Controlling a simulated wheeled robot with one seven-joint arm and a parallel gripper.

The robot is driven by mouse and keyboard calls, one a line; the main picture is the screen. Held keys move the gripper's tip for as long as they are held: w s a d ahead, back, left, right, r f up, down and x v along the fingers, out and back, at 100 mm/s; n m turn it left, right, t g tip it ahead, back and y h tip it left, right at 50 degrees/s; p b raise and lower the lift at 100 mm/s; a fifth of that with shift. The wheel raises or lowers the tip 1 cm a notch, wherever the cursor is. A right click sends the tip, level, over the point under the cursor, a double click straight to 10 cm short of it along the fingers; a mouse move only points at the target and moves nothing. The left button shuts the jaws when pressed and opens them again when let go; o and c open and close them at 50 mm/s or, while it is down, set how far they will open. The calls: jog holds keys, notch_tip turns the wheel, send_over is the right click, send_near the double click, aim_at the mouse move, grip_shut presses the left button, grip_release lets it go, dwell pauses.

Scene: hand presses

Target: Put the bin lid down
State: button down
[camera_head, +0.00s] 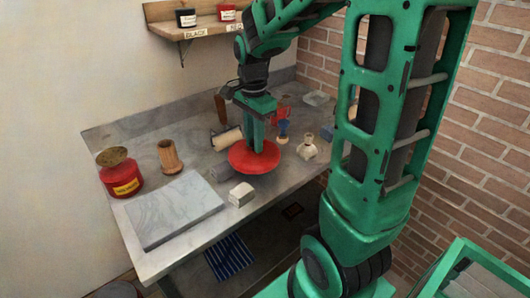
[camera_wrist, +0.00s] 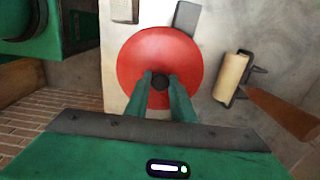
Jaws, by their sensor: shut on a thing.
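The bin lid is a round red disc (camera_head: 245,161) with a dark knob in its middle; it is also large in the wrist view (camera_wrist: 140,60). My gripper (camera_head: 259,148) points down over it. In the wrist view, its two green fingers (camera_wrist: 161,82) are shut on the dark knob. The lid is at or just above the grey worktop (camera_head: 150,212), to the right of its middle; I cannot tell if it touches. Its underside is hidden.
A roller (camera_head: 227,139) with a wooden handle lies close behind the lid. A pale block (camera_head: 241,194) and a grey piece (camera_head: 217,184) are close in front. A stone slab (camera_head: 175,209), wooden pot (camera_head: 169,157) and labelled red can (camera_head: 121,179) stand left. Small tools crowd the right.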

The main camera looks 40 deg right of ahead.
aim_at(264, 147)
jog(key=d+f, duration=0.1)
jog(key=d, duration=0.1)
jog(key=shift+s+d+f, duration=0.35)
jog(key=shift+s+d, duration=0.05)
jog(key=shift+f, duration=2.05)
jog(key=shift+f, duration=0.1)
jog(key=c, duration=1.5)
grip_release()
